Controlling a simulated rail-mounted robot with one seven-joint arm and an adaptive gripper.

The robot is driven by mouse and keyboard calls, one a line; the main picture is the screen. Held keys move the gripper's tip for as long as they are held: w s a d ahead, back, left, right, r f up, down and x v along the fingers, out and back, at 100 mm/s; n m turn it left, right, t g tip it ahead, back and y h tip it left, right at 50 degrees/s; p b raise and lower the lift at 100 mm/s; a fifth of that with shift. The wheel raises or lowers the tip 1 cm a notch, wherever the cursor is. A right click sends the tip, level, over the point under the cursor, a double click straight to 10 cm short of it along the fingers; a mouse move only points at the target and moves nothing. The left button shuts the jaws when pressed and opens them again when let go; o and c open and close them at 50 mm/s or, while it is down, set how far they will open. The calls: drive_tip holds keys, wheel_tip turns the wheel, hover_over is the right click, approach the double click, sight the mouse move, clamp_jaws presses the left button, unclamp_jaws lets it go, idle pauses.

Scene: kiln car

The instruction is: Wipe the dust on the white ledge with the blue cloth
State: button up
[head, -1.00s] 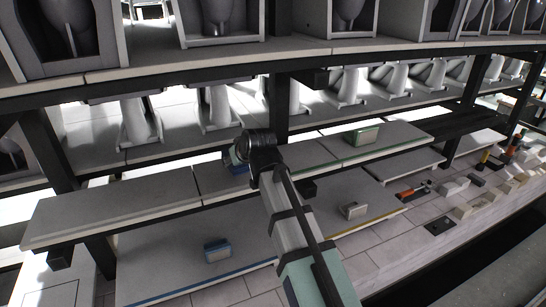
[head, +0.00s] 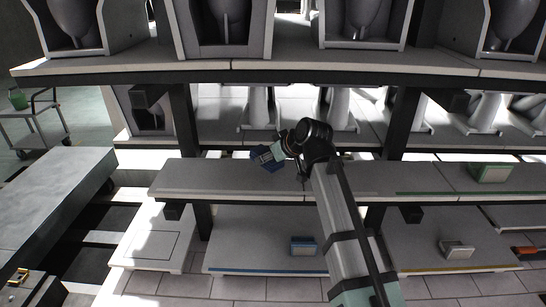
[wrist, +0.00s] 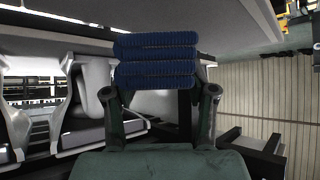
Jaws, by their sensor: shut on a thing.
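My gripper (head: 278,151) is shut on the folded blue cloth (head: 262,158). In the wrist view the cloth (wrist: 155,62) shows as stacked ribbed blue layers between the two fingers. The white ledge (head: 205,178) is the upper plank with a plain pale front edge, left of the green-edged one. Its top looks grey; I cannot make out separate dust. The cloth is over or just behind the ledge's back edge in the head view, and I cannot tell whether it touches. My arm crosses the ledge's right part and hides some of it.
A green-edged ledge holds a green block (head: 492,173) at right. Below, a blue-edged ledge holds a blue block (head: 303,246), and a yellow-edged one holds a pale block (head: 457,249). Dark posts (head: 186,120) and a shelf of moulds (head: 240,65) stand behind and above.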

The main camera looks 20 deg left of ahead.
drive_tip(key=shift+f, duration=0.15)
drive_tip(key=shift+f+b, duration=1.6)
drive_tip(key=shift+f, duration=0.85)
drive_tip(key=shift+d, duration=0.1)
drive_tip(key=shift+s, duration=0.15)
drive_tip(key=shift+s+d, duration=0.2)
drive_tip(key=shift+s, duration=0.55)
drive_tip(key=shift+s+d, duration=0.25)
drive_tip(key=shift+s, duration=0.45)
drive_tip(key=shift+s+d, duration=0.2)
drive_tip(key=shift+s, duration=0.55)
drive_tip(key=shift+f+b, duration=0.35)
drive_tip(key=shift+f, duration=0.55)
drive_tip(key=shift+w, duration=0.1)
